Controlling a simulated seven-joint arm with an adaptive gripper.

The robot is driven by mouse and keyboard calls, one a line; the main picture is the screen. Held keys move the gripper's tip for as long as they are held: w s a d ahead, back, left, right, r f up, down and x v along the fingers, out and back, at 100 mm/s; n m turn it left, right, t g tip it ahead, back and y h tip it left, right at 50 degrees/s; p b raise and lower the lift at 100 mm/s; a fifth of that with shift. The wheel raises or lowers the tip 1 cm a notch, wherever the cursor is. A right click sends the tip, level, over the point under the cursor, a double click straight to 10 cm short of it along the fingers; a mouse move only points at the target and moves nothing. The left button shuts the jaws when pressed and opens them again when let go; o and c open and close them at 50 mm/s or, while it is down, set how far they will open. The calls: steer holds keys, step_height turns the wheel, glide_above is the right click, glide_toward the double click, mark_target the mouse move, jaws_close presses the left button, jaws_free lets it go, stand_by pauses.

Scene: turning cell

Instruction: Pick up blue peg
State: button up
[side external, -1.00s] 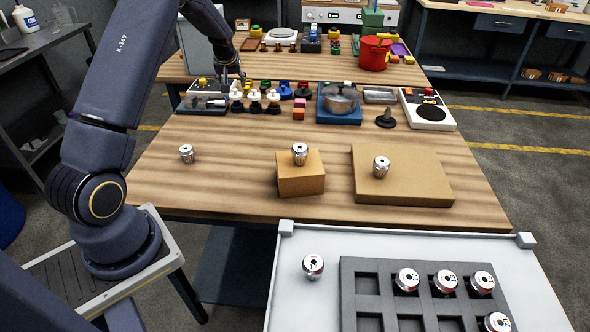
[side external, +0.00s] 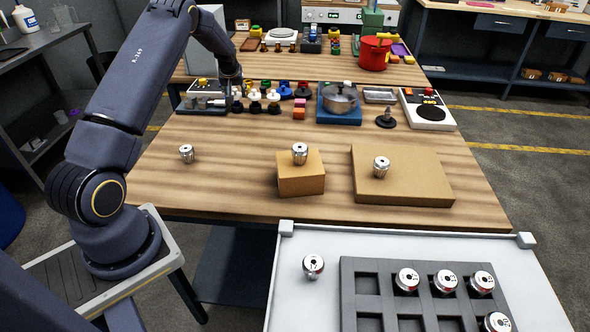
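A small blue piece (side external: 285,91) stands in the cluster of coloured pieces near the back of the wooden table; it looks like the blue peg, but its shape is too small to be sure. My gripper (side external: 232,92) is small and dark at the end of my arm, left of the blue piece and apart from it. It is low over the left end of the cluster, near a grey device with a yellow knob. Its fingers blend into the dark pieces, so I cannot see whether it is open or shut.
Black, white, yellow, green and red pieces crowd around the blue one. A pot on a blue base (side external: 339,113) stands to their right. Metal weights sit on the bare table, a small block (side external: 300,181) and a wide board (side external: 425,187). The table's front middle is mostly clear.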

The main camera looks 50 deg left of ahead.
steer(key=c, duration=0.7)
steer(key=shift+r, duration=0.1)
